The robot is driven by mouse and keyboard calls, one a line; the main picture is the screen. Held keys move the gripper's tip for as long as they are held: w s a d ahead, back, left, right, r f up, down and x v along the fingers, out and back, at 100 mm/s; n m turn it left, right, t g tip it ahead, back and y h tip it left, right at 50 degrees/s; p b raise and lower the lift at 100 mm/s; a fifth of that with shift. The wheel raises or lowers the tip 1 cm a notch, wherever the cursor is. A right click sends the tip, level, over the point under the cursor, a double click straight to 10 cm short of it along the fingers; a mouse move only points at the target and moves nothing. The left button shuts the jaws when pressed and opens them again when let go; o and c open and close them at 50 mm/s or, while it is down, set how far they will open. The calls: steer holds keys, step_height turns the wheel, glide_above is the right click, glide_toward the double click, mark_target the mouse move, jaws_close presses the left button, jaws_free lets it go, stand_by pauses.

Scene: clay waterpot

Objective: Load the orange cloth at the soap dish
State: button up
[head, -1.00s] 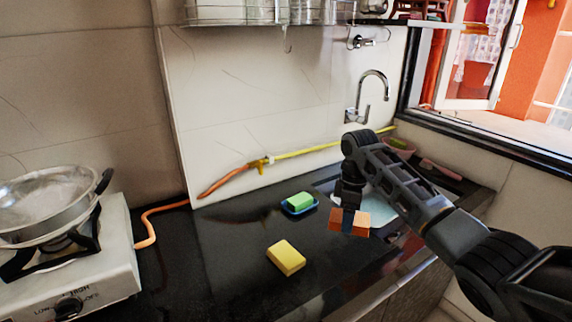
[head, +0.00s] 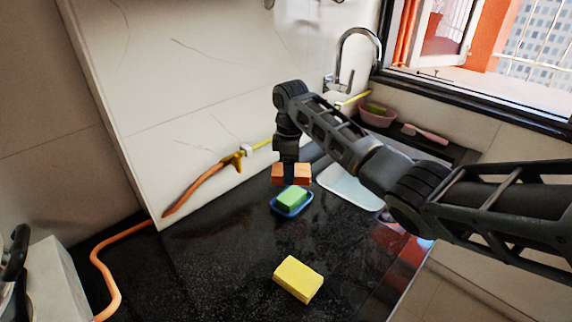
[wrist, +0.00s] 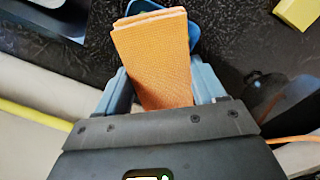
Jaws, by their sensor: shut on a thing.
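My gripper (head: 289,165) is shut on the folded orange cloth (head: 292,173). In the head view the cloth appears just behind and above the blue soap dish (head: 275,205), which holds a green soap or sponge (head: 293,197). In the wrist view the cloth (wrist: 155,55) sticks out from between the fingers (wrist: 160,88). It covers most of the soap dish, whose blue rim (wrist: 195,32) shows at its edge.
A yellow sponge (head: 298,279) lies on the black counter (head: 200,270) in front of the dish. An orange hose (head: 105,255) and the stove edge are at left. The wall stands close behind my gripper.

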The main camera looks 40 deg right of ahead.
mark_target(290, 195)
steer(key=shift+s+f+b, duration=0.1)
steer(key=shift+f+b, duration=2.45)
steer(key=shift+f, duration=0.25)
steer(key=shift+f, duration=0.6)
stand_by(0.7)
steer(key=shift+r, duration=0.15)
steer(key=shift+r+p, duration=3.3)
steer(key=shift+r, duration=0.15)
